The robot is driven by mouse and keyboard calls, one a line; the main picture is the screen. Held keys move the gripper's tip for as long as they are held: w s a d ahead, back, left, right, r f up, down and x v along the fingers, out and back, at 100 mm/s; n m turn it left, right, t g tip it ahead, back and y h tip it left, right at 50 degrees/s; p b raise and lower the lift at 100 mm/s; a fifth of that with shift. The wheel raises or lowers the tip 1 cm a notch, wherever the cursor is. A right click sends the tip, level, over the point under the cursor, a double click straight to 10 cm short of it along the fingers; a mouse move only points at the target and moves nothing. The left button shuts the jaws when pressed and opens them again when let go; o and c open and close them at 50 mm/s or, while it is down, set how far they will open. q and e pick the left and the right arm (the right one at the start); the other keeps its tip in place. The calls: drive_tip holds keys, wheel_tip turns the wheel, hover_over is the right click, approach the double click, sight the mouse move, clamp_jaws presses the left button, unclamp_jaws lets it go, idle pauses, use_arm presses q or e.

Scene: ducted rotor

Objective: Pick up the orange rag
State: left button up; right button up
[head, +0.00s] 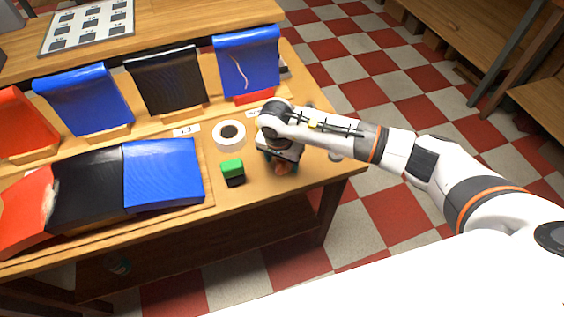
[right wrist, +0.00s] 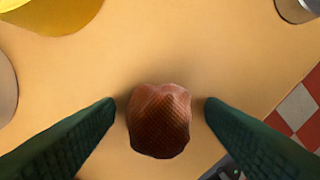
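The orange rag (right wrist: 160,119) is a small crumpled reddish-orange bundle with a woven texture on the wooden table. In the head view the rag (head: 281,169) is mostly hidden under my right gripper (head: 283,163). In the right wrist view the two dark green fingers of my right gripper (right wrist: 160,106) stand apart, one on each side of the rag. A gap shows between each fingertip and the rag. My left gripper is not in view.
A white tape roll (head: 229,135) and a green-topped block (head: 232,170) lie left of the gripper. Red, black and blue panels fill the table's left part. A yellow round object (right wrist: 50,12) is near the rag. The table's right edge is close.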

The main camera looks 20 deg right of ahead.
drive_tip(key=c, duration=0.6)
drive_tip(key=shift+c, duration=0.2)
wheel_tip(320, 180, up, 10)
drive_tip(key=shift+b, duration=0.6)
